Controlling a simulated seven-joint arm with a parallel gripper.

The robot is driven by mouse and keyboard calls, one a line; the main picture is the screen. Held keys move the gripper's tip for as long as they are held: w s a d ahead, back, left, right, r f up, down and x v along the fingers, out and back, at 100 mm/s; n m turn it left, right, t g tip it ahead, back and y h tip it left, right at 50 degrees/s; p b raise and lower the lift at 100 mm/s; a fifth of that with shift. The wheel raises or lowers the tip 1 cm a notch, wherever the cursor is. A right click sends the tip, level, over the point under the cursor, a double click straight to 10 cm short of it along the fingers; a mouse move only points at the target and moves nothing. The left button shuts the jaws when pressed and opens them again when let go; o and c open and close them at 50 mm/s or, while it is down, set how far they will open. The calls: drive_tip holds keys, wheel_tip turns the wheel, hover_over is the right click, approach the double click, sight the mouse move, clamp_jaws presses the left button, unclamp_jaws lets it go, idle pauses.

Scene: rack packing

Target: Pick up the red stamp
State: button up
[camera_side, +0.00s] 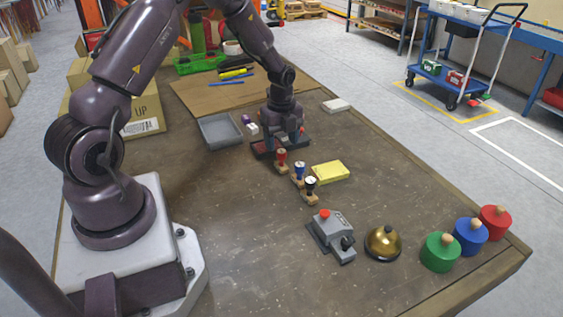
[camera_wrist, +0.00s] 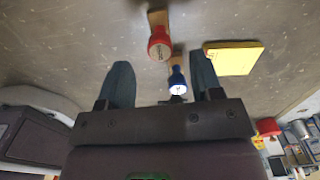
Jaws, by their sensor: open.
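The red stamp (camera_side: 281,156) has a red knob on a wooden base and stands on the table, at the far end of a row of stamps. In the wrist view the red stamp (camera_wrist: 159,44) is at the top centre, beyond the fingertips. My gripper (camera_side: 287,145) is just behind and above it in the side view. In the wrist view my gripper (camera_wrist: 162,76) has its two fingers wide apart, with nothing held. The blue stamp (camera_wrist: 177,79) shows between the fingers in that view, nearer the right one; whether it is at finger height cannot be told.
The blue stamp (camera_side: 299,169) and black stamp (camera_side: 310,184) stand close by, beside a yellow pad (camera_side: 330,171). A grey tray (camera_side: 220,131) is left. A grey device (camera_side: 333,232) and brass bell (camera_side: 382,244) stand nearer front.

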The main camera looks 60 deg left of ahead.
sight(282, 161)
wheel_tip(282, 161, down, 7)
drive_tip(key=shift+f, duration=0.2)
drive_tip(key=c, duration=1)
